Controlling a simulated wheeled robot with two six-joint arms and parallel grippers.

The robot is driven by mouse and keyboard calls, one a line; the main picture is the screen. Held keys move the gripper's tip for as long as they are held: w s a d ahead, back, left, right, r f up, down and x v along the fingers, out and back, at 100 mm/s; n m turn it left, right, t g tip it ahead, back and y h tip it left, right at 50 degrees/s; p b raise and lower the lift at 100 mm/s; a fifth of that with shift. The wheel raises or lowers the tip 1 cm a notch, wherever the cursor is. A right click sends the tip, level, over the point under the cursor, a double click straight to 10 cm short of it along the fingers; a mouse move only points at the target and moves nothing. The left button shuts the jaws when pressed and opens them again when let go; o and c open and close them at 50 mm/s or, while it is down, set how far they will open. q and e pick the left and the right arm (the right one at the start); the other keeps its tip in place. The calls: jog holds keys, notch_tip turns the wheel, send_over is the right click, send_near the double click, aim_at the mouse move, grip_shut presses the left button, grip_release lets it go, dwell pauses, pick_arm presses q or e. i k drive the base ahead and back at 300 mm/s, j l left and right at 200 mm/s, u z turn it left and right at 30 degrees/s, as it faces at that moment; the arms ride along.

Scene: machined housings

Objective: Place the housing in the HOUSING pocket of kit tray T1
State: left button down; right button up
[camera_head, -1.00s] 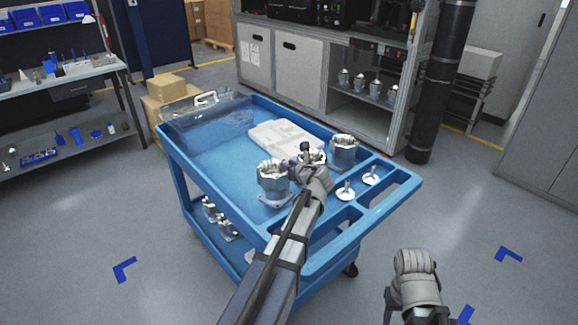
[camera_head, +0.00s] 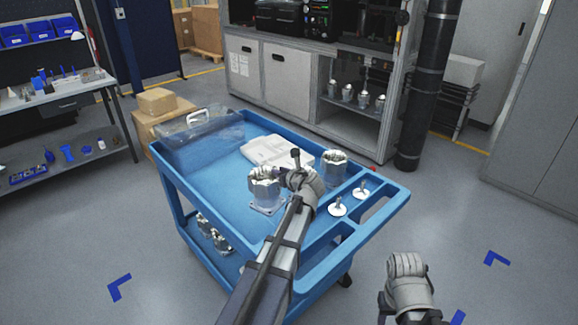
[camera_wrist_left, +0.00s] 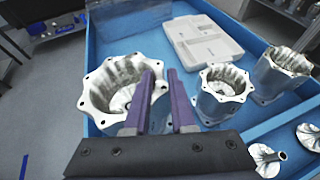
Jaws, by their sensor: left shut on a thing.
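A silver housing (camera_head: 264,188) with a scalloped rim stands upright at the near left of the blue cart top. My left gripper (camera_head: 298,176) is at its right side. In the left wrist view its two purple fingers (camera_wrist_left: 165,98) are shut on the right wall of this housing (camera_wrist_left: 108,92). Whether its base touches the cart cannot be told. A pale grey flat tray (camera_head: 272,150) with shallow recesses lies behind it; it also shows in the left wrist view (camera_wrist_left: 205,42). No label is readable. My right gripper (camera_head: 408,272) hangs off the cart, its fingers indistinct.
A second housing (camera_wrist_left: 222,92) stands close right of the fingers, mostly hidden in the head view. A third housing (camera_head: 335,170) is farther right. Two white stemmed discs (camera_head: 338,208) lie near the slots. A clear bin (camera_head: 200,132) occupies the left end.

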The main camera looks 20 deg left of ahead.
aim_at(290, 164)
jog(key=k+j+z, duration=0.15)
jog(key=j, duration=0.3)
jog(key=j+z, duration=0.15)
jog(key=j, duration=0.3)
jog(key=k+j+z, duration=0.15)
jog(key=j, duration=0.25)
jog(key=k+j+z, duration=0.15)
jog(key=j, duration=0.25)
jog(key=j+z, duration=0.2)
jog(key=j, duration=0.2)
jog(key=j+z, duration=0.15)
jog(key=j, duration=0.25)
jog(key=k+j+z, duration=0.2)
jog(key=j, duration=0.2)
jog(key=j+z, duration=0.15)
jog(key=j, duration=0.25)
jog(key=k+j+z, duration=0.2)
jog(key=j, duration=0.15)
jog(key=i+j+z, duration=0.15)
jog(key=j, duration=0.3)
jog(key=j+z, duration=0.15)
jog(key=j, duration=0.35)
